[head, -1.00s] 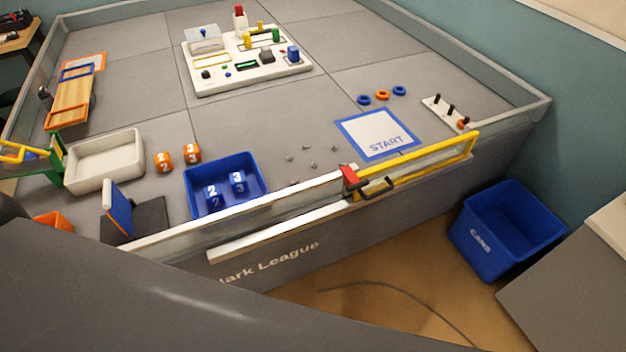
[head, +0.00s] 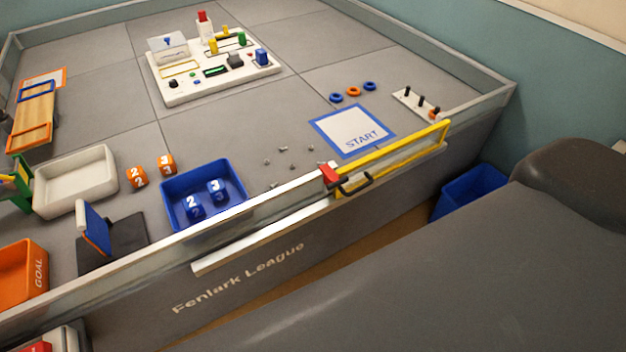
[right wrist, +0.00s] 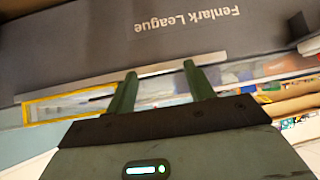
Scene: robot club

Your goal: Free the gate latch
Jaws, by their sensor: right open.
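The yellow-framed gate (head: 395,158) sits in the near wall of the table in the head view. A red latch piece (head: 329,175) is at its left end, where it meets the white rail, with a black handle (head: 355,185) just right of it. My right gripper (right wrist: 161,70) is open and empty in the right wrist view, its fingers over the table's near wall. The gate's yellow frame (right wrist: 65,103) shows there to the left of the fingers; I cannot make out the latch. My left gripper is not in view.
A blue bin (head: 470,190) stands on the floor at right, partly hidden by my large grey arm link. A blue tray (head: 205,172) with numbered cubes lies inside the wall.

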